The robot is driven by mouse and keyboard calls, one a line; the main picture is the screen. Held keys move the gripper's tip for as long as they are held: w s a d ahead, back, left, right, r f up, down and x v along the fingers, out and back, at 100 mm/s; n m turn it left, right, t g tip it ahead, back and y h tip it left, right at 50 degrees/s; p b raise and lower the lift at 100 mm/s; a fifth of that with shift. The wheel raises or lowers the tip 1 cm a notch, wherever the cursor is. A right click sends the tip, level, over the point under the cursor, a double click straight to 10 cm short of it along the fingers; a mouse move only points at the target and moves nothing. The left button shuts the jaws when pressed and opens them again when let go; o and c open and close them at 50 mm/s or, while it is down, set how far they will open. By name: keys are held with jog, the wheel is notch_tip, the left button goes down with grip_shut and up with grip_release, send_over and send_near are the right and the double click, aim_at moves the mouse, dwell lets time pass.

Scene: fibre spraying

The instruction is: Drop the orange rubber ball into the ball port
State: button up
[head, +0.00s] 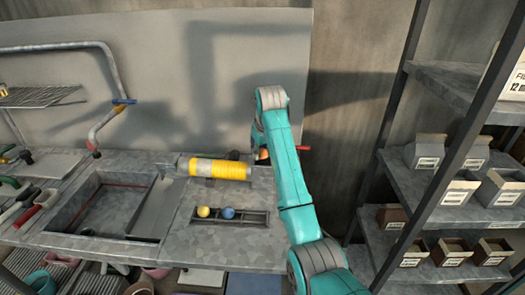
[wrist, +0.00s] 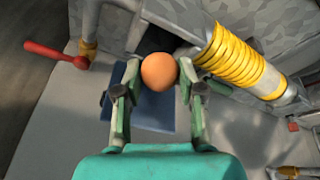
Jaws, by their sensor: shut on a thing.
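The orange rubber ball (wrist: 159,71) is held between the two fingertips of my gripper (wrist: 160,76) in the wrist view. The fingers press it from both sides. Just beyond the ball is a dark opening (wrist: 154,40), which looks like the ball port; the ball overlaps its lower edge in the picture. I cannot tell the height between them. In the head view, my arm hides most of the gripper and the port, and only a sliver of the orange ball (head: 263,154) shows beside the arm.
A yellow ribbed hose section (head: 220,169) lies beside the port. A red-handled lever (wrist: 54,51) is on the port's other side. A yellow ball (head: 204,211) and a blue ball (head: 228,212) sit in a rack on the bench. A shelf unit (head: 440,78) stands at right.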

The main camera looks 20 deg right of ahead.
jog(key=o, duration=1)
notch_tip(320, 180, up, 10)
jog(key=shift+f, duration=0.1)
jog(key=shift+s, duration=0.1)
